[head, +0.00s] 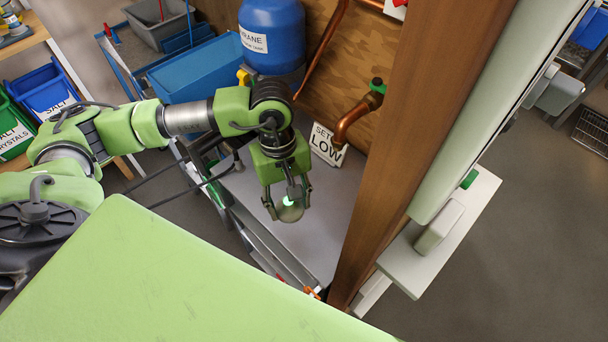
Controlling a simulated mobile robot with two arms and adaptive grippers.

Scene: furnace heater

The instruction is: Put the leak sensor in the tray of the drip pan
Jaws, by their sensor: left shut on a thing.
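My left gripper (287,205) points down, shut on a small round pale disc with a green light, which looks like the leak sensor (291,213). The fingers cover part of the sensor. It appears above a grey flat surface (330,225) with a metal edge along its left side. I cannot tell whether this surface is the drip pan's tray, or how high the sensor is over it.
A wooden post (410,150) stands right of the gripper, beside a white panel and ledge (445,235). A copper pipe (350,120), a "SET LOW" sign (327,145) and a blue tank (272,35) are behind. Grey surface shows clear right of the gripper.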

